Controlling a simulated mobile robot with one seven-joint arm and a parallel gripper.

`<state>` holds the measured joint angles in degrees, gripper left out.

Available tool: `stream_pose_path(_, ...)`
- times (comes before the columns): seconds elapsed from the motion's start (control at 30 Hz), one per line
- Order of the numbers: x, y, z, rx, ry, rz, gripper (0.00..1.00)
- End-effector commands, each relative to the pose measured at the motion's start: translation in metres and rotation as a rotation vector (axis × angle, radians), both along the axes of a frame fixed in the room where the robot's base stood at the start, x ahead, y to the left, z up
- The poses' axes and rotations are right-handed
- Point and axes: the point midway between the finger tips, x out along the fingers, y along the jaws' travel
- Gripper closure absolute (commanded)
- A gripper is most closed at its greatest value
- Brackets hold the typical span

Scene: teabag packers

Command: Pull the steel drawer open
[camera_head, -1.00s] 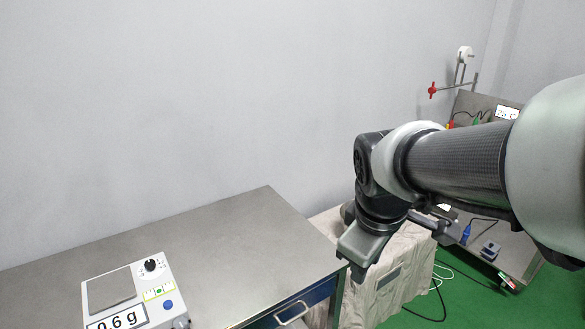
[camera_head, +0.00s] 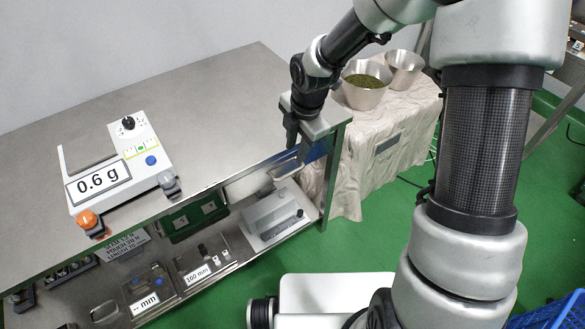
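The steel drawer (camera_head: 252,186) is under the right end of the steel table, its pale front facing the open floor. Its bar handle (camera_head: 284,174) shows below the table's front edge, beside a blue panel. I see no clear gap between the drawer front and its frame. My gripper (camera_head: 298,147) points down at the table's front right edge, its fingertips just above and close to the handle. Whether they touch the handle, and how far apart they are, I cannot tell. My wrist hides part of the table corner.
A scale (camera_head: 150,150) reading 0.6 g stands on the table (camera_head: 215,85) at left. A lower shelf holds a grey device (camera_head: 272,218) and several trays. Metal bowls (camera_head: 362,97) stand on a cloth-covered stand (camera_head: 410,112) at right.

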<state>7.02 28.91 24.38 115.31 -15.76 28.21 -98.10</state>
Motion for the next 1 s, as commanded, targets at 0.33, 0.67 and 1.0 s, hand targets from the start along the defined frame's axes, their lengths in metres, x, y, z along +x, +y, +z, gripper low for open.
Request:
stream_pose_path(0.33,0.011,0.008,-0.075,-0.002,0.002,0.000,0.72)
stream_pose_path(0.67,0.016,0.011,-0.101,-0.001,0.000,-0.001,0.72)
stream_pose_path(1.0,0.016,0.011,-0.101,-0.001,0.000,-0.001,0.86)
